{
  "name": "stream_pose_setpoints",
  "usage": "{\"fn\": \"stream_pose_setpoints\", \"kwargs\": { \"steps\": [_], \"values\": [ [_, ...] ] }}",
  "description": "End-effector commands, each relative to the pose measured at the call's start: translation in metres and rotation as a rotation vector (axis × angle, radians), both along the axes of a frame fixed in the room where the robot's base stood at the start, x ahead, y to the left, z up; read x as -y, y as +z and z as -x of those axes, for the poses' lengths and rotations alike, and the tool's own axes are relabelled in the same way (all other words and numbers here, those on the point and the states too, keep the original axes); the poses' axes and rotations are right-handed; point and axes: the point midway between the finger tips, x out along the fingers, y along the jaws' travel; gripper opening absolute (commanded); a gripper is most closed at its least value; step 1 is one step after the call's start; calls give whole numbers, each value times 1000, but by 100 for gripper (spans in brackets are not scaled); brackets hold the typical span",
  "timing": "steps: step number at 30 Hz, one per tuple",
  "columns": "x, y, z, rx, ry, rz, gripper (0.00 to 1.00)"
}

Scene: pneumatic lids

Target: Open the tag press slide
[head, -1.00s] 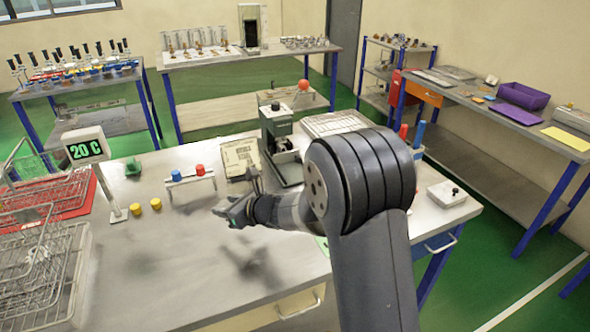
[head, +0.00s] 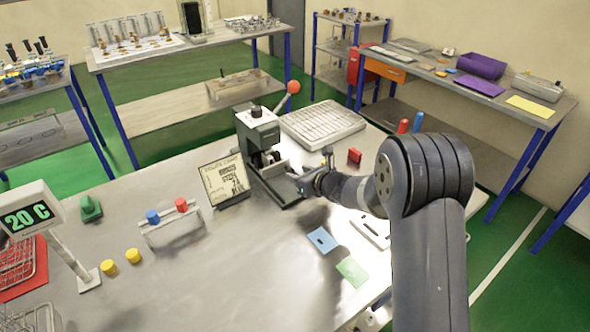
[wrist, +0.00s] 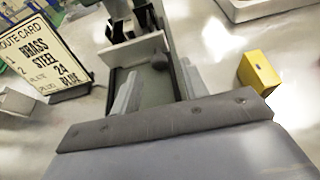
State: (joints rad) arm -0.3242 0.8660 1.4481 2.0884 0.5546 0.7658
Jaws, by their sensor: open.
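The tag press (head: 258,132) is a grey-green machine with a red-ball lever, standing upright near the back of the bench in the head view. Its flat dark base (head: 268,186) reaches forward towards my gripper. My gripper (head: 309,167) is open, just front-right of the press. In the wrist view the press (wrist: 134,48) is ahead, and my gripper (wrist: 160,88) has its two grey fingers apart over the press base. A dark rounded part (wrist: 160,63) shows between the fingertips, apparently untouched. I cannot tell how far the slide is out.
A route card (head: 225,180) stands left of the press, with a small rack (head: 170,222) beside it. A wire-topped tray (head: 322,122) lies behind right. Blue (head: 322,240) and green plates (head: 352,271) lie in front.

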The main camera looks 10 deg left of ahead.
Motion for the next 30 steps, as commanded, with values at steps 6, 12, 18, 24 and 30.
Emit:
{"fn": "stream_pose_setpoints", "kwargs": {
  "steps": [6, 12, 18, 24, 30],
  "values": [
    [-16, -8, -14, 0, 1, 1, 43],
    [-21, -12, -19, 1, 0, 1, 43],
    [-21, -12, -19, 1, 0, 1, 43],
    [-21, -12, -19, 0, 0, 0, 29],
    [-21, -12, -19, 0, 0, 0, 13]
  ]
}}
